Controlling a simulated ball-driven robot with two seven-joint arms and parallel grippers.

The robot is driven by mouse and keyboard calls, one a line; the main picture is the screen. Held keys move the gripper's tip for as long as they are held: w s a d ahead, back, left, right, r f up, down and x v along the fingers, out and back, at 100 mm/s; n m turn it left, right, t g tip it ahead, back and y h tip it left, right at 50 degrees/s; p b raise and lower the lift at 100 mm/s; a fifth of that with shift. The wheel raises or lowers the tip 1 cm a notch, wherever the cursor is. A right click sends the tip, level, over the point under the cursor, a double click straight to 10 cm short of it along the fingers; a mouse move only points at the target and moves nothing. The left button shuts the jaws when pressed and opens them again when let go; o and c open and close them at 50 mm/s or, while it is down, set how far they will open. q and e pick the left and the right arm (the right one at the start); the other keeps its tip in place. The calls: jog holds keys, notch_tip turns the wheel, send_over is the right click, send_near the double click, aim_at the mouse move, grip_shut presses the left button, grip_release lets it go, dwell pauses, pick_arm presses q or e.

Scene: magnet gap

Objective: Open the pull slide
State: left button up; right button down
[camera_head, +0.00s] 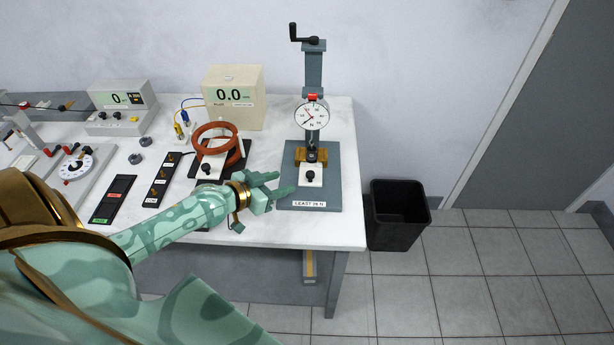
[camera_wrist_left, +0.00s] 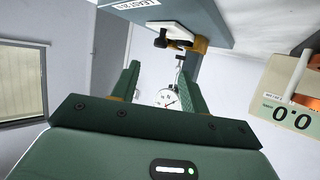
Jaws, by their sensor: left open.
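The pull slide (camera_head: 311,173) is a small white plate with a black knob, in front of a brass block on the grey base of the gauge stand (camera_head: 312,75). My left gripper (camera_head: 280,184) is open and empty, just left of the slide, with its fingers pointing toward it and not around the knob. In the left wrist view the white slide and its black knob (camera_wrist_left: 160,41) show beyond the open fingers, with the round dial (camera_wrist_left: 167,98) between them. My right gripper is not in view.
Copper-coloured coils (camera_head: 214,140) and a beige meter reading 0.0 (camera_head: 233,97) stand behind and left of my gripper. A dark switch strip (camera_head: 161,180) lies further left. A black bin (camera_head: 398,214) stands on the floor right of the table.

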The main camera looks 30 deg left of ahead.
aim_at(309, 174)
pick_arm(q)
jog(key=b+x, duration=0.2)
jog(key=x, duration=0.8)
jog(key=shift+w+f+b, duration=0.2)
jog(key=shift+w+b, duration=0.05)
jog(key=shift+b, duration=0.05)
grip_shut()
